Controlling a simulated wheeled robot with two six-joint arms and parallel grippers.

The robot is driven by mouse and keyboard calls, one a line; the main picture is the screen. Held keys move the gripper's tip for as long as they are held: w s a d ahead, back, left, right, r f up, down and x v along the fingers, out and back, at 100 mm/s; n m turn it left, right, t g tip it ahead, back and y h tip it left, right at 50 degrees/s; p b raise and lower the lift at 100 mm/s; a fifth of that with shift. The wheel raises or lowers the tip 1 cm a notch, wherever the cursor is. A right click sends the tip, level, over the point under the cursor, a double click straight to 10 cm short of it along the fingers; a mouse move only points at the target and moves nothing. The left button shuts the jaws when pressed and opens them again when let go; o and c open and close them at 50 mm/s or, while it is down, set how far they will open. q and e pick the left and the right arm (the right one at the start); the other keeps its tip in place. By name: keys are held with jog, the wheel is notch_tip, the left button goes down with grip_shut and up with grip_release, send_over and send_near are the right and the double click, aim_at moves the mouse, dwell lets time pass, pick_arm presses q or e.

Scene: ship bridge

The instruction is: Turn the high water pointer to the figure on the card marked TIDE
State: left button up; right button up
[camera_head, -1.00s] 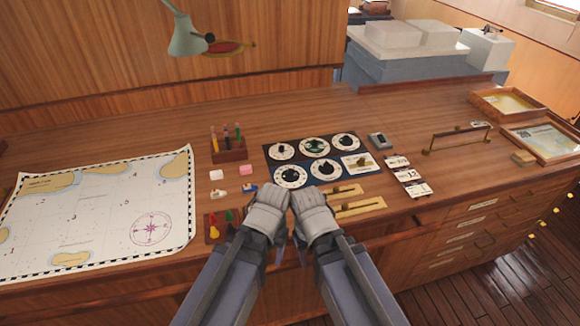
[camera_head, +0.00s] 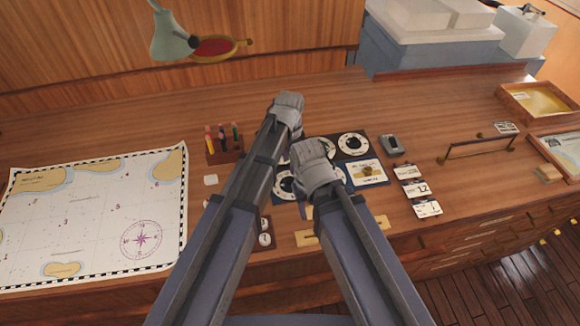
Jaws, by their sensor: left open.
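The dial panel (camera_head: 339,133) lies on the desk in the middle, with several round white dials on dark plates. Both my arms cover much of it. A dial at its upper right (camera_head: 353,145) is clear, and one at lower left (camera_head: 284,186) shows partly. Which dial carries the high water pointer cannot be told. Three small cards lie right of the panel: top (camera_head: 407,172), middle (camera_head: 416,190) and bottom (camera_head: 427,209). Their words are too small to read. My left gripper (camera_head: 288,101) is open over the panel's far left. My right gripper (camera_head: 311,156) is over its middle, fingertips unclear.
A chart (camera_head: 90,215) covers the left of the desk. A rack of coloured pencils (camera_head: 225,152) stands beside my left arm. A green lamp (camera_head: 172,38) hangs above. A brass rail (camera_head: 478,147) and trays (camera_head: 540,102) are at right. The back of the desk is clear.

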aim_at(290, 180)
pick_arm(q)
jog(key=shift+f, duration=0.2)
pick_arm(e)
jog(key=shift+f, duration=0.2)
pick_arm(q)
notch_tip(290, 180, down, 8)
jog(key=b, duration=0.8)
jog(key=shift+r, duration=0.2)
pick_arm(e)
notch_tip(290, 180, down, 8)
jog(key=shift+r, duration=0.25)
pick_arm(q)
jog(key=shift+r, duration=0.1)
jog(key=shift+c, duration=0.2)
grip_shut()
